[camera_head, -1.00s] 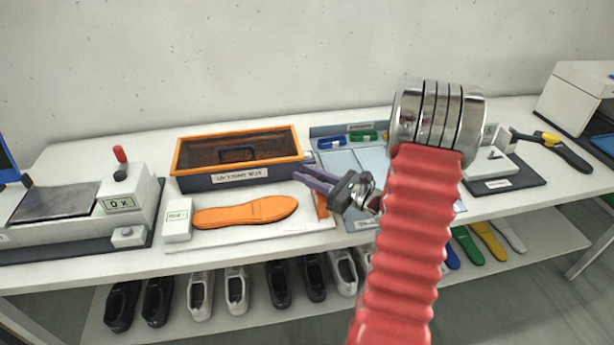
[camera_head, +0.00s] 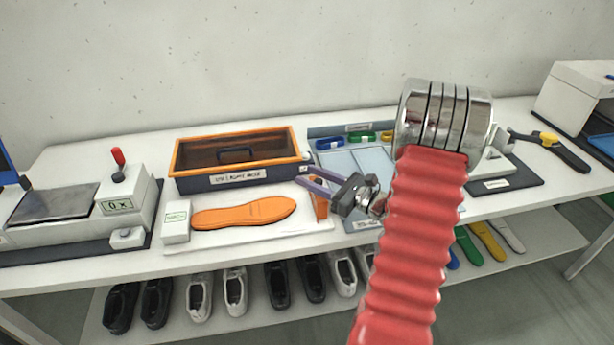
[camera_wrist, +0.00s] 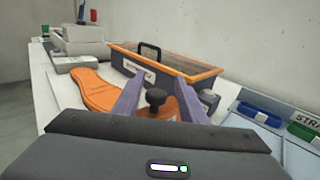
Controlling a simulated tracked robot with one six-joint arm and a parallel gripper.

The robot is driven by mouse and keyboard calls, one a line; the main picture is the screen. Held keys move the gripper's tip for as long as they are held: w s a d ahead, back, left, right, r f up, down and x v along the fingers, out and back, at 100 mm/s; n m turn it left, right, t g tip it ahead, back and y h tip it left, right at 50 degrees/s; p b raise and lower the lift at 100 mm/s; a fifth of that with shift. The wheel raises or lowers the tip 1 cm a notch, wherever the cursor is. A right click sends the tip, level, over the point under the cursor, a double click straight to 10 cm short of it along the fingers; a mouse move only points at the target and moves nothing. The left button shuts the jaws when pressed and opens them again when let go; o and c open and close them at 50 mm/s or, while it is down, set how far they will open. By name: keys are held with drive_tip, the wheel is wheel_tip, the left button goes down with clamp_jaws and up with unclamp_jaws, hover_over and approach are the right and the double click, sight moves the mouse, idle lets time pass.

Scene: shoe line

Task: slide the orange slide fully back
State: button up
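The orange slide (camera_head: 320,206) appears as a small orange block at the right end of a white board, partly hidden by my gripper. In the wrist view an orange piece (camera_wrist: 158,113) carries a black knob (camera_wrist: 156,97). My gripper (camera_head: 303,175) has purple fingers and is over the board's right end. In the wrist view the fingers (camera_wrist: 159,82) are spread, with the knob appearing between them and a gap on each side. I cannot tell whether the fingertips are level with the knob.
An orange insole (camera_head: 245,213) lies on the white board (camera_head: 220,236), left of the slide. An orange-rimmed box (camera_head: 200,182) with a dark handle stands close behind. A blue-grey tray (camera_head: 372,160) is to the right. A press-like machine (camera_head: 125,190) stands left.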

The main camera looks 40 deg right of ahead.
drive_tip(key=v, duration=1.2)
drive_tip(key=shift+s, duration=0.15)
drive_tip(key=shift+d+f, duration=0.1)
